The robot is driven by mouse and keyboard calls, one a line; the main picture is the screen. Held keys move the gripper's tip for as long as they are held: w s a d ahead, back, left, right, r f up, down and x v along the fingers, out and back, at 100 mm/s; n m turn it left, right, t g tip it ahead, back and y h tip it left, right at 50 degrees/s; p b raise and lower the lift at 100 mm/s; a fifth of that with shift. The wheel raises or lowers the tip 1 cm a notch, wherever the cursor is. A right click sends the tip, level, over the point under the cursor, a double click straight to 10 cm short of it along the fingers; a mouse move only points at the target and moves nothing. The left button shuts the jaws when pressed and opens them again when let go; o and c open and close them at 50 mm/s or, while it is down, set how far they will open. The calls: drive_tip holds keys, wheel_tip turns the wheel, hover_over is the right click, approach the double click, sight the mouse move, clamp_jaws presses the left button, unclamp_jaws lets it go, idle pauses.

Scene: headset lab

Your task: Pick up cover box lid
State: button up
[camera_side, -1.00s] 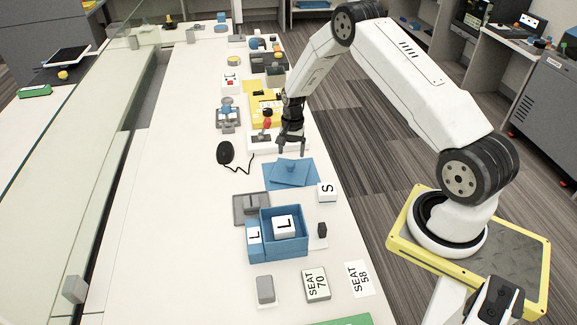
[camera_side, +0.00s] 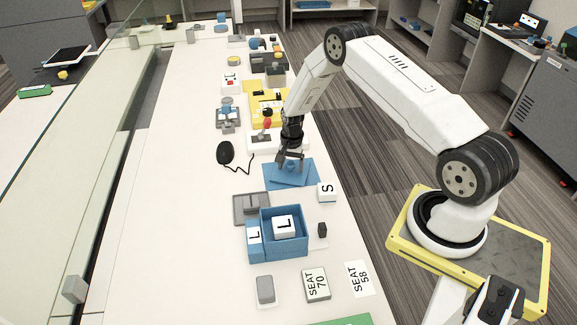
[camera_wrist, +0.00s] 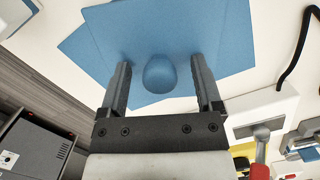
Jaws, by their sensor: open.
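The blue box lid (camera_side: 287,180) lies flat on the table, turned at an angle on a blue sheet or mat (camera_side: 271,167). A rounded blue knob stands up from the lid's middle; in the wrist view the knob (camera_wrist: 160,74) shows between the fingers. My gripper (camera_side: 290,164) is open, pointing down over the lid. In the wrist view my gripper's fingertips (camera_wrist: 160,78) are on either side of the knob, with gaps visible on both sides.
A white block marked S (camera_side: 327,192) sits just right of the lid. A black mouse (camera_side: 225,153) with a cable lies to the left. A white base with a red-knobbed lever (camera_side: 265,130) stands behind. A grey tray (camera_side: 250,209) is beside the box.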

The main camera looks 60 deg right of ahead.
idle(0.4)
clamp_jaws()
drive_tip(key=shift+r, duration=0.15)
drive_tip(key=shift+r, duration=0.8)
drive_tip(key=s+a+r, duration=0.4)
drive_tip(key=s+r, duration=0.7)
drive_tip(key=s, duration=0.2)
drive_tip(key=shift+s+a, duration=0.15)
drive_tip(key=shift+a, duration=0.15)
idle(0.3)
